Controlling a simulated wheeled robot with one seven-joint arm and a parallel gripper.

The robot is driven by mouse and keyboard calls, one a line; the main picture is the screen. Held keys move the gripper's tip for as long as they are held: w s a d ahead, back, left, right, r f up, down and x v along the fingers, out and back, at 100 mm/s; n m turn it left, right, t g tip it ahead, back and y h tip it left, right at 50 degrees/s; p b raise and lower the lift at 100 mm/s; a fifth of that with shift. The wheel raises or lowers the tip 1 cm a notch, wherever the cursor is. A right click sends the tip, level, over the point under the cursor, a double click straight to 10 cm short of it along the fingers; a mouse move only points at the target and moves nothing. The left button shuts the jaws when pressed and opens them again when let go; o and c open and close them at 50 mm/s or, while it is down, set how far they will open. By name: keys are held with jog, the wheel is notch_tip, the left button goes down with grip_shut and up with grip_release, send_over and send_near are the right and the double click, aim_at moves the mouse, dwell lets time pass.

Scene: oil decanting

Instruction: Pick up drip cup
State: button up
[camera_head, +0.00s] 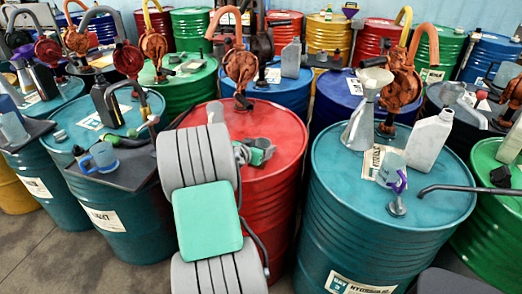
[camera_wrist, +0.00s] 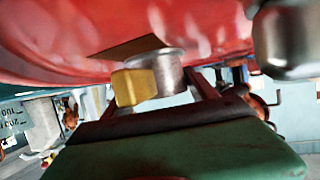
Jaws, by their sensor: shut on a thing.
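My gripper (camera_head: 262,148) is at the top of the red drum (camera_head: 283,128), low over its lid. In the wrist view, its two dark fingers (camera_wrist: 165,92) are shut on a small grey metal cup (camera_wrist: 158,62), which I take to be the drip cup. A brass-coloured block (camera_wrist: 130,87) sits against the cup's left side. The red drum fills the top of the wrist view, close to the cup; I cannot tell whether they touch. In the head view the held cup is small and hard to make out beside my gripper.
A teal drum (camera_head: 340,212) at right carries a metal funnel (camera_head: 362,118), a white jug (camera_head: 430,140) and a pale cup (camera_head: 391,168). A rotary pump (camera_head: 240,66) stands behind my gripper.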

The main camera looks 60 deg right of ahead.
jog(key=c, duration=0.6)
jog(key=shift+o, duration=0.2)
jog(key=shift+r, duration=0.1)
